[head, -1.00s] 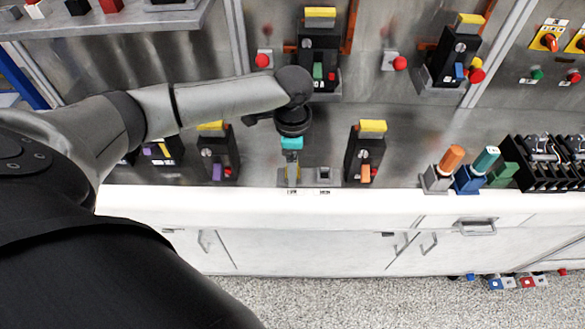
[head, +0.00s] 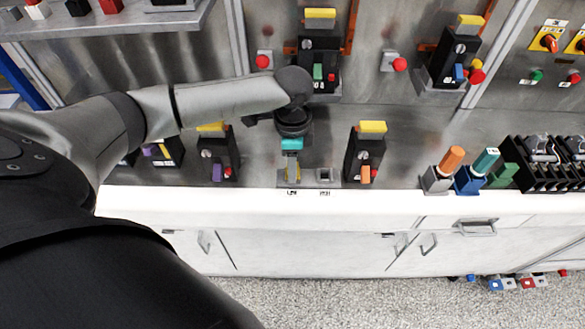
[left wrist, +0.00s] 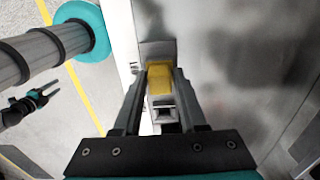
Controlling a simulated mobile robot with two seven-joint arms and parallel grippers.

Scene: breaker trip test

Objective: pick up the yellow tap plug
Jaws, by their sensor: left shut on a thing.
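The yellow tap plug (left wrist: 160,80) is between the two fingers of my left gripper in the left wrist view. My left gripper (left wrist: 158,72) is shut on it.
The neighbouring holder (head: 325,175) is just to the right and looks empty. Black breakers with yellow tops stand on both sides, one (head: 366,150) at right and one (head: 218,155) at left. Orange and teal plugs (head: 452,158) stand further right. The white bench front (head: 330,202) runs below.

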